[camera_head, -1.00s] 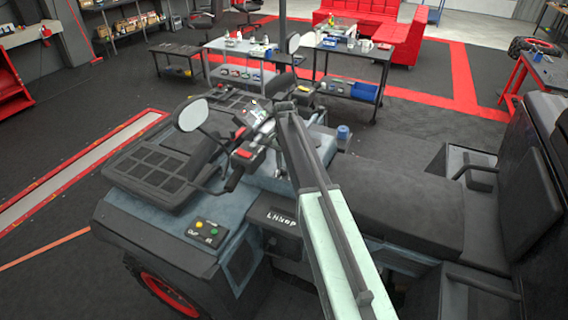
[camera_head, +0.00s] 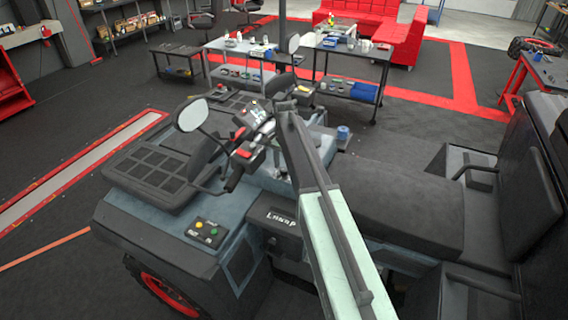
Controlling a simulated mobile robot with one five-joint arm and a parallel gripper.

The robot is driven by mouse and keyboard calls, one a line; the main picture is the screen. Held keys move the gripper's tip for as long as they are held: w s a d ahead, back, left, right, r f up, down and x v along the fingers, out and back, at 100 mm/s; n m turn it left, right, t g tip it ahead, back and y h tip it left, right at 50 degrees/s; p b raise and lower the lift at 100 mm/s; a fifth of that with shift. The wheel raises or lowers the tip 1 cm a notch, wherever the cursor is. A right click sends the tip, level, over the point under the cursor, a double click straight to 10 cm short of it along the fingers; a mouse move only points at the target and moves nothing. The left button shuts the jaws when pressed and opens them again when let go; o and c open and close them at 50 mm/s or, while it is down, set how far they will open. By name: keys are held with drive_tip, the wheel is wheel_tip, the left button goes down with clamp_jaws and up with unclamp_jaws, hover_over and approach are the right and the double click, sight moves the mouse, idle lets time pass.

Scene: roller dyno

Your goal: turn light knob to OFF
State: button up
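A grey-blue quad-like vehicle (camera_head: 165,222) fills the middle of the head view. Its handlebar area has a small dash (camera_head: 260,117) and a dark left grip (camera_head: 233,178) with a red part beside it. The light knob is too small for me to make out, so its setting cannot be read. My arm reaches up from the lower edge, and its far end is above the handlebar area, just right of the dash. My gripper cannot be made out there; the arm link and handlebar parts hide it. Whether it touches anything cannot be seen.
A round mirror (camera_head: 192,115) stands left of the handlebar, and a second mirror (camera_head: 293,43) stands behind it. The black seat (camera_head: 400,205) lies right of my arm. Cluttered carts (camera_head: 345,52) stand behind.

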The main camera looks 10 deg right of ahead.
sight(284, 169)
wheel_tip(284, 169, up, 9)
drive_tip(key=p, duration=0.9)
